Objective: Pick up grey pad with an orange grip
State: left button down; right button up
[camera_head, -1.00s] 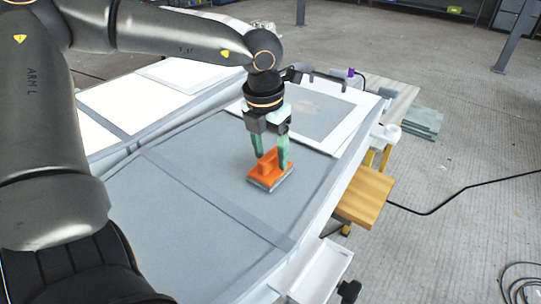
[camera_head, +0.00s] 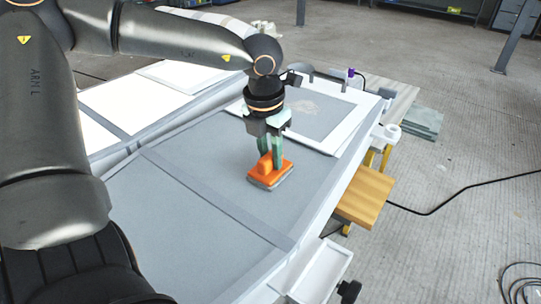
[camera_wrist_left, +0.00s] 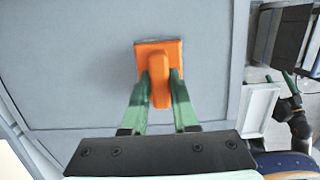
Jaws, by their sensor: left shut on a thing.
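The grey pad with an orange grip (camera_head: 270,174) is on the grey mould surface (camera_head: 190,150), near its right side. Its orange top and raised grip show, with a thin grey layer beneath. My left gripper (camera_head: 270,151) comes down from above, its green fingers shut on the orange grip. In the left wrist view the fingers (camera_wrist_left: 160,95) close on both sides of the grip, and the orange pad (camera_wrist_left: 159,58) shows beyond them. I cannot tell whether the pad touches the surface or is slightly above it.
A white-framed panel (camera_head: 352,115) lies behind the pad. A wooden board (camera_head: 364,198) and a white tray (camera_head: 322,272) stick out at the mould's right side. A black cable (camera_head: 440,206) runs over the floor. The surface left of the pad is clear.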

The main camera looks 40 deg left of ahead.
dwell(0.4)
pick_arm(q)
jog(key=shift+w+r, duration=0.1)
jog(key=shift+r, duration=0.5)
notch_tip(320, 180, up, 2)
jog(key=shift+w+r, duration=0.15)
jog(key=shift+r, duration=0.1)
jog(key=w+d+r+p, duration=0.2)
jog(key=w+d+r, duration=0.4)
jog(key=w+r, duration=0.3)
jog(key=shift+w+d+r, duration=0.15)
jog(key=shift+w, duration=1.4)
jog(key=c, duration=1.3)
grip_release()
grip_shut()
